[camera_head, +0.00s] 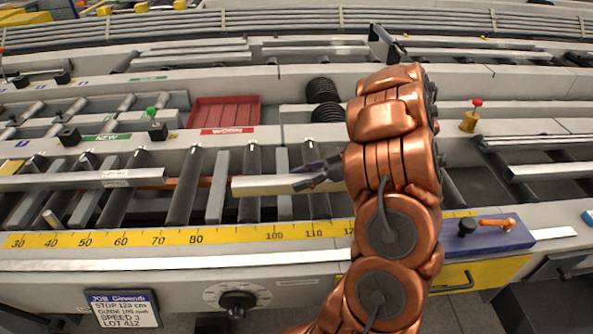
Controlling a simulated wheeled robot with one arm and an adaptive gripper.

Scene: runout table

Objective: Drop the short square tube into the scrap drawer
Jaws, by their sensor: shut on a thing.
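A short pale square tube (265,186) lies level across the dark rollers, just above the yellow ruler. My gripper (310,179) is shut on it near its right part. My copper arm hides what is behind and right of the gripper. Whether the tube touches the rollers or is held just above them I cannot tell. A yellow drawer front (490,272) with a dark handle shows at the lower right, below the table edge. No label on it can be read, and its inside is not visible.
A long grey bar (80,180) lies on the rollers at left. A red tray (223,114) stands behind the rollers above a "WORN" label. A blue block (487,235) with an orange lever sits right of my arm. A yellow ruler (220,236) runs along the front.

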